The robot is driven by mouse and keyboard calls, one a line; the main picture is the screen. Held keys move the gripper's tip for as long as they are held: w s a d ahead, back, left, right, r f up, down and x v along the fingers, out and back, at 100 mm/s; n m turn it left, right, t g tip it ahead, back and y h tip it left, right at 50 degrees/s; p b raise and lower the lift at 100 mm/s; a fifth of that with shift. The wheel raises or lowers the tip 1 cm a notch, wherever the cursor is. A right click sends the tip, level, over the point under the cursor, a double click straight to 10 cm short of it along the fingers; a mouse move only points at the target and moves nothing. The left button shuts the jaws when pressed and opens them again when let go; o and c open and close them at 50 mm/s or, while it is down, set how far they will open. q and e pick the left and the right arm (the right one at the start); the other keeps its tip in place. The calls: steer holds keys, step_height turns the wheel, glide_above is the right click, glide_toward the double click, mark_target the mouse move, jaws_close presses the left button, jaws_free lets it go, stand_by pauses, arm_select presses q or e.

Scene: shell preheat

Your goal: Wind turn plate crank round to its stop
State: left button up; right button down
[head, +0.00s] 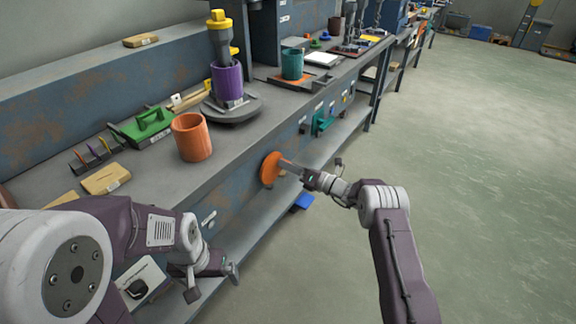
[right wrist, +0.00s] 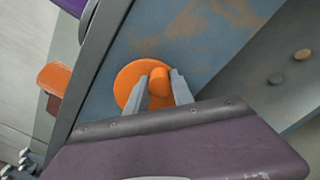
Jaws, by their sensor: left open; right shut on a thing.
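The turn plate crank is an orange disc (head: 270,169) on the blue-grey front of the bench. In the right wrist view the disc (right wrist: 130,78) has an orange knob (right wrist: 160,75) standing out from it. My right gripper (head: 284,165) is shut on this knob, a finger on each side; the fingers also show in the right wrist view (right wrist: 161,88). The grey turn plate (head: 240,110) lies on the bench top, with a purple cup (head: 227,85) above it. My left gripper (head: 213,284) is open and empty, low at the bench front, apart from the crank.
An orange cup (head: 192,137) stands near the bench edge above the crank. A yellow-headed tool (head: 220,35) rises from the purple cup. A teal handle (head: 322,123) sits further along the front. The floor at right is clear.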

steer(key=shift+f+m, duration=0.2)
steer(key=shift+m, duration=0.3)
steer(key=c, duration=1.1)
jaws_free()
steer(key=shift+d, duration=0.1)
steer(key=p+v, duration=0.2)
steer(key=v, duration=0.7)
steer(key=shift+p, duration=0.4)
